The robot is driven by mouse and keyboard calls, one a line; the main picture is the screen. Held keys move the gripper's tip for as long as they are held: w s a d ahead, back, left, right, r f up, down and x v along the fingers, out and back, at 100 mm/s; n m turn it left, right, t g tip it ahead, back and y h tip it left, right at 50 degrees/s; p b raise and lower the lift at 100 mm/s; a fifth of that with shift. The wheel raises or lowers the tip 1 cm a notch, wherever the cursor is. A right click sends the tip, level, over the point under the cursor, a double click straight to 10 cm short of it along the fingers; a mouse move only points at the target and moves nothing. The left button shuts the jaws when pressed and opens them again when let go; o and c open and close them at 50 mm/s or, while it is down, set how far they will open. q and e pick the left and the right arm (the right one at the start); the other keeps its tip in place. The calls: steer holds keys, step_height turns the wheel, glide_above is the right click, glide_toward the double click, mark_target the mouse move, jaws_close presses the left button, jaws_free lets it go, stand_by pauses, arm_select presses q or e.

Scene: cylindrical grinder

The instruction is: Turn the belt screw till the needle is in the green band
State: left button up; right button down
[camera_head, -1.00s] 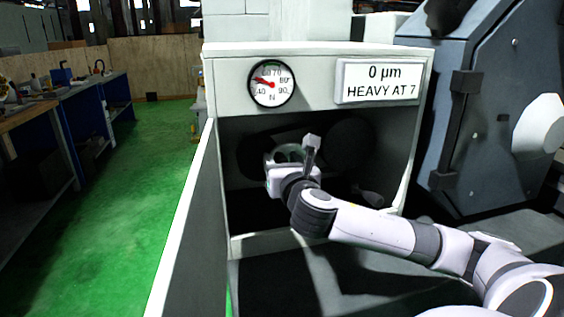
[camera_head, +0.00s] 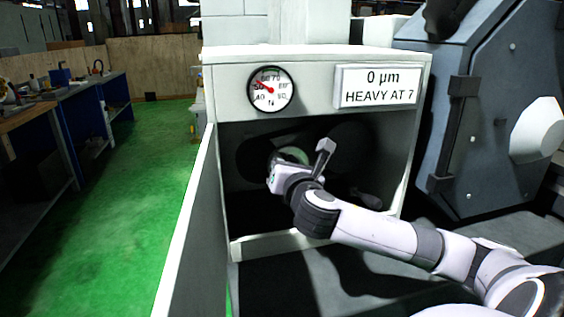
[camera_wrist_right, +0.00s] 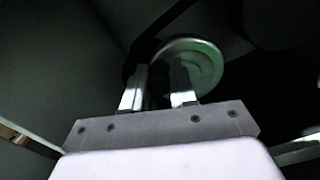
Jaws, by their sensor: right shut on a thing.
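The round gauge (camera_head: 271,89) is on the housing's front. Its red needle points up and left, near the 50 mark, left of the small green band at the top of the dial. My right gripper (camera_head: 280,170) reaches into the open dark compartment below; it also shows in the wrist view (camera_wrist_right: 158,88). Its two fingers are shut on the belt screw, which is mostly hidden between them and in shadow. A pale greenish disc (camera_wrist_right: 207,66) is just behind the fingers, with a dark belt beside it. My left gripper is not in view.
A sign (camera_head: 379,86) reads "0 µm HEAVY AT 7". The compartment's open door (camera_head: 187,225) stands at the left, and its bottom lip (camera_head: 270,243) runs below my arm. A blue-grey machine part (camera_head: 490,120) is at the right. Green floor lies clear at the left.

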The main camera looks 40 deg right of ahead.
steer(key=m, duration=0.3)
steer(key=d+m, duration=0.1)
steer(key=shift+s+r+m+p, duration=0.3)
steer(key=shift+p, duration=0.05)
steer(key=shift+d, duration=0.1)
stand_by(0.3)
steer(key=c, duration=0.9)
jaws_free()
steer(key=v, duration=0.7)
steer(key=shift+b, duration=0.35)
steer(key=shift+s, duration=0.15)
